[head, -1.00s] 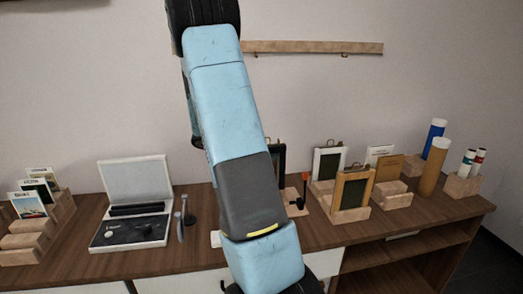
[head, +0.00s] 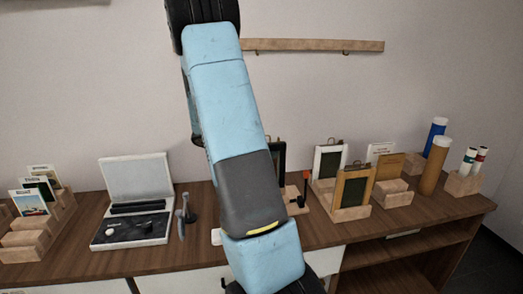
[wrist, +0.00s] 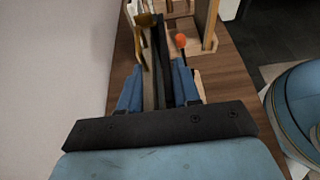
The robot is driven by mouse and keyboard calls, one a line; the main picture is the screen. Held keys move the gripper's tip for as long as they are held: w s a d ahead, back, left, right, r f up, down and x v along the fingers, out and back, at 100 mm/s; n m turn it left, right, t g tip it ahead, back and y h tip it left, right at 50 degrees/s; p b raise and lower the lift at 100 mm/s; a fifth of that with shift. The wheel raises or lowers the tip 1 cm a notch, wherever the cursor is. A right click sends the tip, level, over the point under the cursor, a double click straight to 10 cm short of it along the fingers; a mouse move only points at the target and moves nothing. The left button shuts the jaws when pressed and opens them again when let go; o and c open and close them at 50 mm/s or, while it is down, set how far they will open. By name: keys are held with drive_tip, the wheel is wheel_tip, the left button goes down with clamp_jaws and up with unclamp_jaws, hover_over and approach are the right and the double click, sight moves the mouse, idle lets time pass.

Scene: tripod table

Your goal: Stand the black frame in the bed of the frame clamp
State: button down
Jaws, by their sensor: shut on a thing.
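The black frame (head: 281,160) shows partly behind my arm in the head view. In the wrist view the black frame (wrist: 164,62) is upright and seen nearly edge-on between my blue fingers. My gripper (wrist: 158,88) is shut on it. The frame clamp (head: 294,196) is a pale wooden piece with a dark lever tipped orange-red, partly hidden by my arm. In the wrist view the clamp's orange knob (wrist: 180,40) is just right of the frame. The frame's lower edge is hidden, so I cannot tell whether it touches the clamp's bed.
A white-edged frame (head: 328,162) and a wood-coloured frame (head: 353,189) stand in wooden holders to the right. Tubes (head: 434,166) stand farther right. An open case (head: 137,198) and card racks (head: 37,228) are at left. The wall is close behind the table.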

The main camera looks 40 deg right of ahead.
drive_tip(key=shift+f, duration=0.15)
drive_tip(key=shift+f, duration=2.6)
drive_tip(key=c, duration=0.7)
unclamp_jaws()
drive_tip(key=shift+f, duration=0.1)
drive_tip(key=v, duration=1.3)
drive_tip(key=shift+w+a, duration=0.2)
drive_tip(key=shift+a, duration=0.05)
